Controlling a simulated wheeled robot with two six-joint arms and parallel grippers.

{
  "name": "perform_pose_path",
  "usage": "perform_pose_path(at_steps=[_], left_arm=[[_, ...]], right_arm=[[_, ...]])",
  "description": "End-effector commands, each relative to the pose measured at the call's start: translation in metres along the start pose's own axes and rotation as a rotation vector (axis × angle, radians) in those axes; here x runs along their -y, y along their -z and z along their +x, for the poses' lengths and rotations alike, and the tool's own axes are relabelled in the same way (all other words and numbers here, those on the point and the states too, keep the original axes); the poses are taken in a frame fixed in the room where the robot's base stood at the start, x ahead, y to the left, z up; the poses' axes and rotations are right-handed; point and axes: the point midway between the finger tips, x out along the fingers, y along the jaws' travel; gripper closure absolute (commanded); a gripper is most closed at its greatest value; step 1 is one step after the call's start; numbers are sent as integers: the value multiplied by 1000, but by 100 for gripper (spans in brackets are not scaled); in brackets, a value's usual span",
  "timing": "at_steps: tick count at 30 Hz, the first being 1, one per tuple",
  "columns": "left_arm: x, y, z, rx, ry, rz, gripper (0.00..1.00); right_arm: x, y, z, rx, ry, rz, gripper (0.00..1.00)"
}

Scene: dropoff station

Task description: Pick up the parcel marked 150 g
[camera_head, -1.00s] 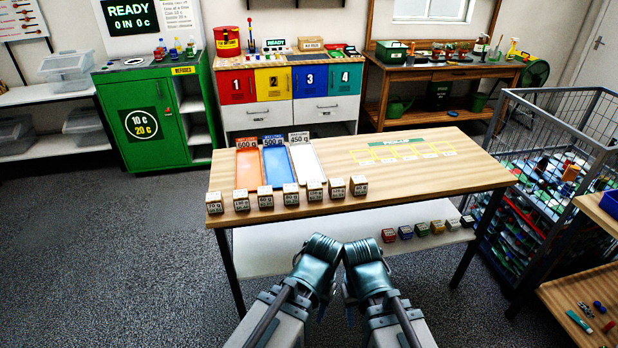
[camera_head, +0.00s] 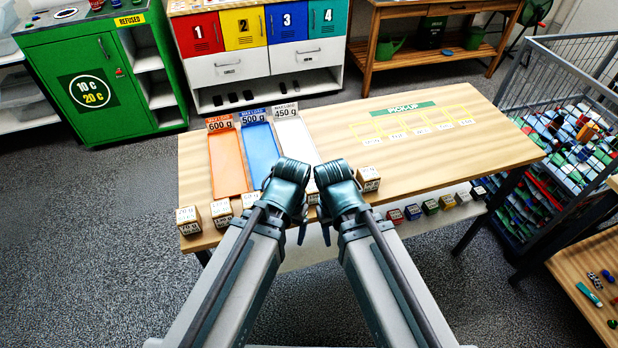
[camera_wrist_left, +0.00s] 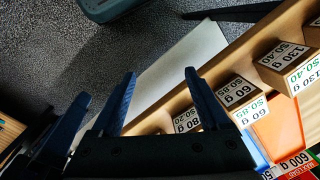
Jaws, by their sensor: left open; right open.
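Small cardboard parcels with white labels stand in a row along the table's front edge, including a leftmost one (camera_head: 188,218), a second (camera_head: 220,212) and a rightmost one (camera_head: 368,179). Head view labels are too small to read surely. In the left wrist view I read a parcel marked 130 g (camera_wrist_left: 290,65) and one marked 60 g (camera_wrist_left: 238,95); I cannot make out 150 g on any. My left gripper (camera_head: 301,236) is open and empty, its fingers also in the wrist view (camera_wrist_left: 160,76). My right gripper (camera_head: 327,235) is open beside it. Both hide the middle parcels.
Orange (camera_head: 227,165), blue (camera_head: 261,152) and white (camera_head: 295,142) trays lie behind the row. The table's right side has yellow-outlined pickup spaces (camera_head: 420,122). Coloured cubes (camera_head: 412,212) sit on the lower shelf. A wire cage (camera_head: 560,60) stands right.

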Motion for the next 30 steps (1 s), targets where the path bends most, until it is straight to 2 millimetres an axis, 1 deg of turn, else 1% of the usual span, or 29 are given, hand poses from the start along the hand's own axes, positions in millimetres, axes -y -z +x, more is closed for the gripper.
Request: perform_pose_path(at_steps=[1,3,8,11,13,16,20,23,30], left_arm=[[11,2,-17,-6,-7,-26,10],[27,6,-33,-18,-21,-69,0],[68,15,-67,-54,-57,-201,0],[90,22,-86,-77,-88,-321,0],[102,31,-98,-91,-121,-454,0],[104,43,-101,-97,-171,-638,0],[97,60,-104,-82,-234,-865,0],[88,74,-107,-57,-288,-1057,0],[59,114,-117,83,-432,-1612,0]], right_arm=[[-2,-1,-18,0,0,0,50],[-3,-2,-35,0,0,0,50],[-7,-4,-72,0,0,-1,50],[-9,-6,-92,0,0,-1,50],[-10,-6,-105,0,0,-2,50],[-10,-6,-106,0,0,-2,50],[-10,-6,-107,0,0,-2,50],[-10,-6,-107,0,0,-2,50],[-10,-6,-107,0,0,-2,50]])
